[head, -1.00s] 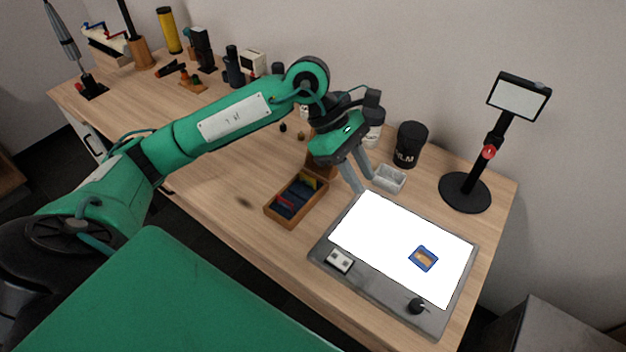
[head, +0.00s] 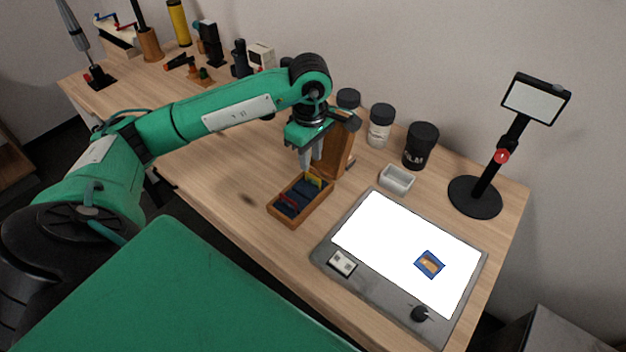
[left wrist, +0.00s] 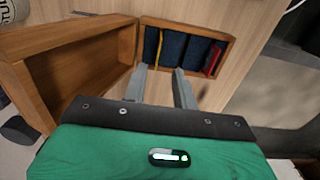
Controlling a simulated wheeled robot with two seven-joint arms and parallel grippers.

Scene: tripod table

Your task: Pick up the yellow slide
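The yellow slide (head: 313,181) stands on edge at the far end of an open wooden slide box (head: 292,218). In the left wrist view the yellow slide (left wrist: 158,48) shows as a thin edge among dark blue slides, with a red slide (left wrist: 214,60) at the other end. My left gripper (head: 311,170) is above the box's far end, near the yellow slide, pointing down. In the left wrist view its two fingers (left wrist: 160,78) are apart with nothing between them. I cannot tell its exact height above the slide. My right gripper is not in view.
The box's raised wooden lid (head: 341,150) stands just behind my left gripper. A lit panel (head: 400,240) with a blue-framed slide (head: 430,264) lies to the right. A small pale tray (head: 397,179) and a black film canister (head: 420,145) are behind it.

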